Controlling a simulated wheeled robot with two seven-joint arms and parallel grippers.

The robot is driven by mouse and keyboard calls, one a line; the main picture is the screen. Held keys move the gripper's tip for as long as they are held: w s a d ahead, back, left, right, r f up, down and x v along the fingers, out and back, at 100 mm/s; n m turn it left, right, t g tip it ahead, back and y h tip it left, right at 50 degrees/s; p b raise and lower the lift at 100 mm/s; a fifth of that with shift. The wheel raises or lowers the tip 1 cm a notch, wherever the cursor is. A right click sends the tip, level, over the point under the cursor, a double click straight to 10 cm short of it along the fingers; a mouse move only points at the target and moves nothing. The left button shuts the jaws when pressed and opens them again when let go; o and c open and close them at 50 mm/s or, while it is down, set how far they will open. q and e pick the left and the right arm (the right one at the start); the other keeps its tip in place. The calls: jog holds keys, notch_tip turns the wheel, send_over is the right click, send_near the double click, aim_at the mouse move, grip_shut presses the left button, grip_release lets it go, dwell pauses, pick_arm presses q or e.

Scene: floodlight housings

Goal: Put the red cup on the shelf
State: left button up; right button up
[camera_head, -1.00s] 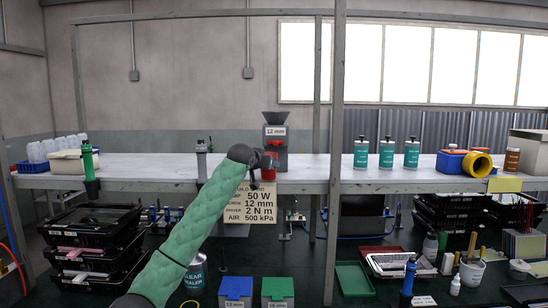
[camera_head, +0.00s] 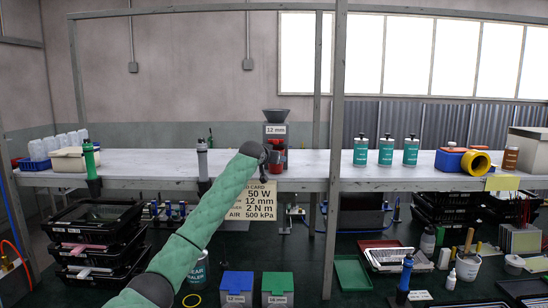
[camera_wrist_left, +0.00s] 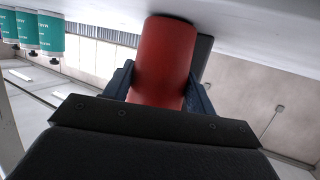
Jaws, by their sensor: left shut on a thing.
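The red cup (camera_head: 278,159) is at the front part of the long white shelf (camera_head: 330,168), just in front of the grey machine marked 12 mm. In the left wrist view the cup (camera_wrist_left: 165,55) stands between two dark blue fingers, its far end close to the white surface; I cannot tell if it touches. My left gripper (camera_head: 266,158) is shut on the cup; it also shows in the left wrist view (camera_wrist_left: 160,92). In the head view my green arm hides part of the shelf's front edge. My right gripper is not in view.
The 12 mm machine (camera_head: 274,132) stands right behind the cup. Several teal-labelled bottles (camera_head: 386,151) stand farther right on the shelf. An upright post (camera_head: 335,220) rises at the shelf front, right of the cup. The shelf between machine and bottles is clear.

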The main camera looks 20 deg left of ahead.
pick_arm(q)
jog(key=shift+f, duration=0.2)
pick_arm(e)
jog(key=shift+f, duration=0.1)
pick_arm(q)
jog(key=o, duration=1)
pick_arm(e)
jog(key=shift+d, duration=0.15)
pick_arm(q)
jog(key=shift+o, duration=0.2)
jog(key=shift+r, duration=0.2)
jog(key=shift+s+b, duration=0.3)
jog(key=b+v, duration=0.4)
jog(key=v, duration=0.7)
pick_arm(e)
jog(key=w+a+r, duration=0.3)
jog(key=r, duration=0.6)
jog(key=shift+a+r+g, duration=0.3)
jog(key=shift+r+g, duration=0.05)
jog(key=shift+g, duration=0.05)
pick_arm(q)
jog(key=shift+s+r, duration=0.1)
jog(key=shift+s, duration=0.05)
